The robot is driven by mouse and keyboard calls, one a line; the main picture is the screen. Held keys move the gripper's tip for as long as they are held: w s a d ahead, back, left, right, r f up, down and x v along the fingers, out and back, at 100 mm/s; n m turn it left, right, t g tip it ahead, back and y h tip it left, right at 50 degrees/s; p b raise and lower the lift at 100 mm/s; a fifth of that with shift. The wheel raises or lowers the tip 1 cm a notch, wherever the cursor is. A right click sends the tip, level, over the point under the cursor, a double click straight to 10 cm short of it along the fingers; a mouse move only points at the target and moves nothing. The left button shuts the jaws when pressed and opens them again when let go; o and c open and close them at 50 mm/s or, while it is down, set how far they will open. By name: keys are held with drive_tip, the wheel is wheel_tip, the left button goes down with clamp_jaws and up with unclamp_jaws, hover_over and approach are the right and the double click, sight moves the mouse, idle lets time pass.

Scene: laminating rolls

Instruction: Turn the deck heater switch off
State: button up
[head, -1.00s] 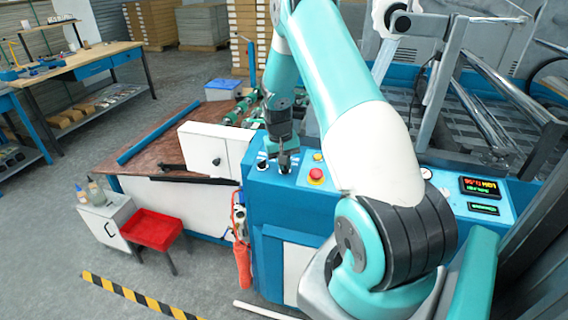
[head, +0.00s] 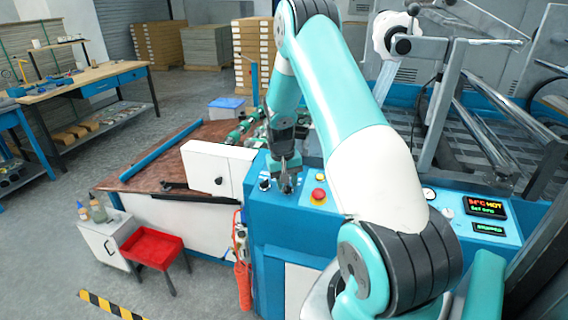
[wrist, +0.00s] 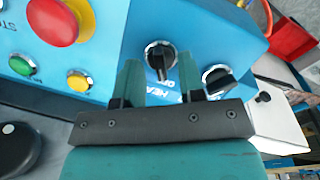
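In the wrist view the deck heater switch (wrist: 160,61) is a black rotary knob on a pale round base, on the blue panel. Lettering beside it is partly covered by my gripper; "HEA" and "OFF" seem to show. Its bar lies nearly upright in this picture; I cannot tell its setting for sure. My gripper (wrist: 161,75) is open, with one green finger on each side of the knob and visible gaps. In the head view my gripper (head: 288,188) is down at the panel and hides this switch.
A second black knob (wrist: 218,79) sits just right of the fingers. A red stop button (wrist: 58,18), a yellow button (wrist: 79,80) and a green button (wrist: 22,65) are on the other side. A display (head: 486,207) shows red and green text, including "HOT".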

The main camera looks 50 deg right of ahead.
wheel_tip(320, 180, up, 16)
drive_tip(key=w+a+b, duration=0.1)
drive_tip(key=b, duration=0.2)
drive_tip(key=shift+a+r, duration=0.15)
drive_tip(key=shift+a, duration=0.1)
drive_tip(key=s+a+r+n+t+y, duration=0.1)
drive_tip(key=a+n, duration=0.1)
drive_tip(key=a, duration=0.6)
drive_tip(key=s+a+r+n, duration=0.1)
drive_tip(key=a+r+n, duration=0.15)
drive_tip(key=a, duration=0.55)
drive_tip(key=s+a+r+n+t+y, duration=0.1)
drive_tip(key=s+a+n, duration=0.15)
drive_tip(key=a, duration=0.55)
drive_tip(key=s+a+n+g+y, duration=0.1)
drive_tip(key=s+a+n+y, duration=0.2)
drive_tip(key=s+a+n, duration=0.4)
drive_tip(key=s+a, duration=0.9)
drive_tip(key=s, duration=0.1)
drive_tip(key=shift+r+n, duration=0.15)
drive_tip(key=shift+n, duration=0.15)
drive_tip(key=shift+s, duration=0.1)
